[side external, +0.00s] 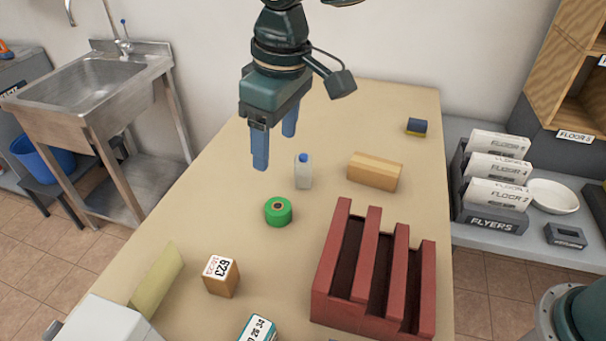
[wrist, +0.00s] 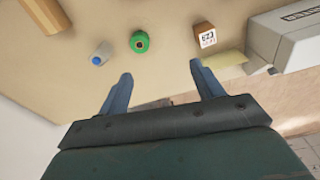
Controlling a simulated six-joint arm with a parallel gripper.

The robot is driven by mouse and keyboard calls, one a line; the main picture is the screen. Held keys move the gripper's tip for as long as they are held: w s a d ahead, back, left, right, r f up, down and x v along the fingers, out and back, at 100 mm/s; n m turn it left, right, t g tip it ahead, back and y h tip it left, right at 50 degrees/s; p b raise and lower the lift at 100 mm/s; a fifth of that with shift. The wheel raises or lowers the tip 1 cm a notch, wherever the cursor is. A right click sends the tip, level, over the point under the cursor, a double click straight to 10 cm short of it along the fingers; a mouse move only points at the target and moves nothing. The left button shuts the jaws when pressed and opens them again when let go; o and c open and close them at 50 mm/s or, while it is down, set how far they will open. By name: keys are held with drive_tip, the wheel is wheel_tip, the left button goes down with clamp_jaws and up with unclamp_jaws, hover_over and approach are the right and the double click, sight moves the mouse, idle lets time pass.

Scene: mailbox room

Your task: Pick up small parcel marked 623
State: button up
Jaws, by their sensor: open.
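The small parcel marked 623 (side external: 221,277) is a brown box with a white label on top. It stands on the table (side external: 410,110) near the front left, beside a yellowish envelope. It also shows in the wrist view (wrist: 205,37), at the upper right, beyond the right finger. My gripper (side external: 275,145) has blue fingers that are apart with nothing between them. It hangs above the table's left side, well behind the parcel and apart from it. In the wrist view the gripper's fingers (wrist: 159,82) point toward the tabletop.
A green tape roll (side external: 278,211) and a bottle with a blue cap (side external: 303,171) stand between my gripper and the table's middle. A red slotted rack (side external: 328,285) fills the front right. A wooden block (side external: 375,171) and a yellowish envelope (side external: 157,275) lie on the table.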

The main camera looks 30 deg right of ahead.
drive_tip(key=n+g, duration=0.1)
drive_tip(key=n, duration=0.1)
hover_over(218, 266)
wheel_tip(218, 266, down, 10)
drive_tip(key=shift+h, duration=0.4)
drive_tip(key=shift+f, duration=0.15)
drive_tip(key=shift+f, duration=4.2)
drive_tip(key=shift+s+f, duration=0.1)
drive_tip(key=shift+f, duration=2.45)
